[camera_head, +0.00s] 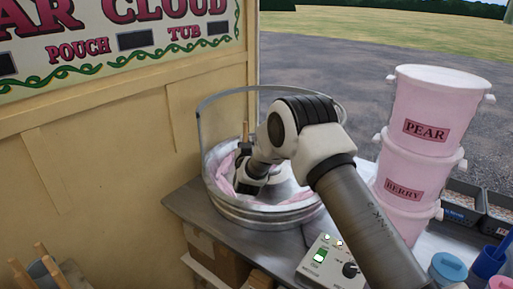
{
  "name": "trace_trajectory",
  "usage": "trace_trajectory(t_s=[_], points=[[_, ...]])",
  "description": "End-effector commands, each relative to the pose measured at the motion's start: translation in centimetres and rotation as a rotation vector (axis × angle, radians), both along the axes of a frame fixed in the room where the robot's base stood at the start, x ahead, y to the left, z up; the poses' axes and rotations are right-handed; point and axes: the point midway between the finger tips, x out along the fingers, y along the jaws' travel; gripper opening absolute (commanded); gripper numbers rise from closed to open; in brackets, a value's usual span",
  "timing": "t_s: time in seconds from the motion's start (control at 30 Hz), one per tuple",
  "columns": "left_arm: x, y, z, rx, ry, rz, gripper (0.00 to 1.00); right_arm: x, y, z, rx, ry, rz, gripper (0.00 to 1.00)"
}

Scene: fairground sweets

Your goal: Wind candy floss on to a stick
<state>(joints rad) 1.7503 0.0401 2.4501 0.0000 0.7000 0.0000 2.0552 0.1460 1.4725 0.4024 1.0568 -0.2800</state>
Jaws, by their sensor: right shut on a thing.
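The candy floss machine (262,218) is a round metal bowl on a steel counter, with a clear guard around its rim. Pink and white floss (222,174) lines the left inside of the bowl. My right arm reaches over the rim from the lower right. My right gripper (247,172) is down inside the bowl at its left side, shut on a thin stick (245,131) whose tip shows above the fingers. The wrist hides much of the bowl, and I cannot tell how much floss is on the stick. My left gripper is out of view.
Stacked pink tubs labelled PEAR (427,131) and BERRY (403,189) stand right of the machine. A control box (325,262) with a lit green switch is in front. Blue-lidded jars (449,266) are lower right. A pot with wooden sticks (42,262) is lower left. A yellow wall (110,150) closes the left.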

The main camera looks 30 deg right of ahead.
Motion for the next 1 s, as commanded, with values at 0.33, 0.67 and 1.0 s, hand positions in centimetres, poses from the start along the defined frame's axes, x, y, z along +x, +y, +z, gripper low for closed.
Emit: trace_trajectory(t_s=[0.33,0.67,1.0], points=[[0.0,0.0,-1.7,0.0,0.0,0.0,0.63,5.9,-0.1,-0.3,0.002,-0.003,-0.002,0.0],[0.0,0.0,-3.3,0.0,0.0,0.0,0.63,10.2,-2.0,-0.3,0.001,-0.002,0.0,0.0],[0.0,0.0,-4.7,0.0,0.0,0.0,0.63,12.5,-3.9,-0.3,0.001,-0.003,0.0,0.0]])
